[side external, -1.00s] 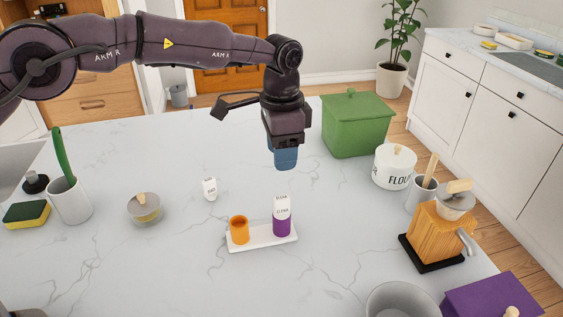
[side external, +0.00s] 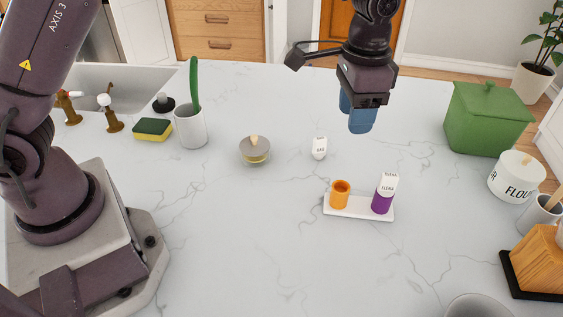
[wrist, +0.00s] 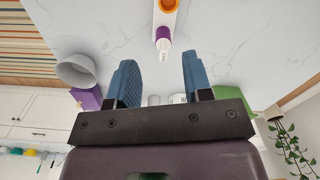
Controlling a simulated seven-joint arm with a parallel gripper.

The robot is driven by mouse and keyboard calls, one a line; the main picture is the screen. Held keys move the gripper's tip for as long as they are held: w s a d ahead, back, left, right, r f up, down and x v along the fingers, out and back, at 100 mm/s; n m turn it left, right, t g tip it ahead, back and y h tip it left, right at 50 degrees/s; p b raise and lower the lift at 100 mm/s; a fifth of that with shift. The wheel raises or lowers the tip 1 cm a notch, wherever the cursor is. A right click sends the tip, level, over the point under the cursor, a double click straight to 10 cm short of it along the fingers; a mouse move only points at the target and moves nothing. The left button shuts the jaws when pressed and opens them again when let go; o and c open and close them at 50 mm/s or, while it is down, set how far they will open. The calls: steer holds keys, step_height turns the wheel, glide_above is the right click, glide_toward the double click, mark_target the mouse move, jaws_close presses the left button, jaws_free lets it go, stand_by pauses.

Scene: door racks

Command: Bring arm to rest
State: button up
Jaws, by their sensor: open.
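My gripper (side external: 358,118) hangs above the white marble counter (side external: 270,245), behind the small white tray, with its blue fingers pointing down. In the wrist view its two blue fingers (wrist: 157,80) stand wide apart with nothing between them, so it is open and empty. My arm comes down from the top edge in the side view, and part of it is cut off there. The fingertips appear clear of the counter and touch nothing that I can see.
The white tray (side external: 357,212) holds an orange cup (side external: 340,194) and a purple-and-white bottle (side external: 383,196). A green box (side external: 487,118) and flour jar (side external: 516,177) stand right.

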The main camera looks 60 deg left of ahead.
steer(key=s+a+r+n+t, duration=0.2)
steer(key=s+a+r, duration=0.2)
steer(key=s, duration=0.4)
steer(key=s+a+r+n+t, duration=0.1)
steer(key=s+a+r, duration=0.3)
steer(key=s, duration=0.5)
steer(key=s+a+r+n+t, duration=0.2)
steer(key=s+a+r, duration=0.1)
steer(key=s+a, duration=0.3)
steer(key=shift+s+a+r+n+t, duration=0.2)
steer(key=shift+s+r+n+t, duration=0.15)
steer(key=shift+s, duration=0.8)
